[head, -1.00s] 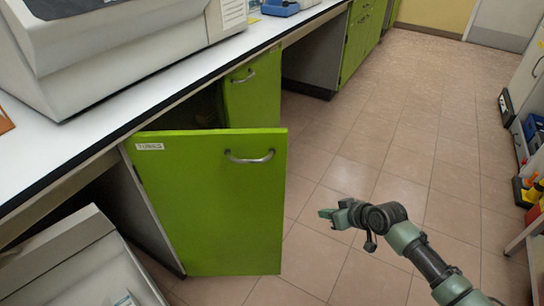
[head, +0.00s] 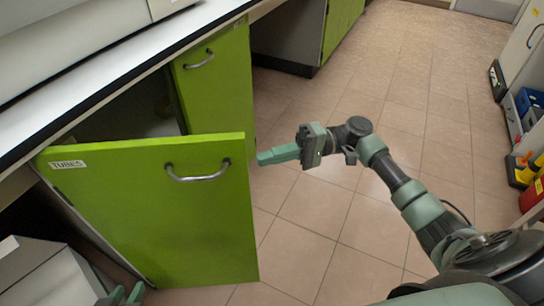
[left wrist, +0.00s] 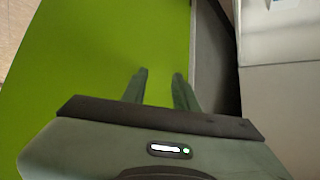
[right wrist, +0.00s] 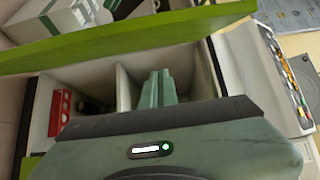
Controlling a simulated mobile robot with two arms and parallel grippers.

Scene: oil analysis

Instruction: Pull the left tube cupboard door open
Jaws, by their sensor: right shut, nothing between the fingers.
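The left cupboard door (head: 155,215) is green, has a "TUBES" label and a curved metal handle (head: 198,172), and stands well ajar. Its face also fills the left of the left wrist view (left wrist: 90,60). My right gripper (head: 260,158) is shut and empty, its tips close to the door's free edge near the top; contact is unclear. In the right wrist view its fingers (right wrist: 158,75) point at the cupboard's inside, below a green panel edge. My left gripper (head: 122,296) is low by the door's front face, fingers apart (left wrist: 160,76) and empty; the handle is free.
A second green door (head: 215,80) with a handle is behind the left one, under the white worktop (head: 130,88). A red rack (right wrist: 60,112) is in a compartment inside. A pale box (head: 45,275) stands at lower left. The tiled floor (head: 310,210) to the right is clear.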

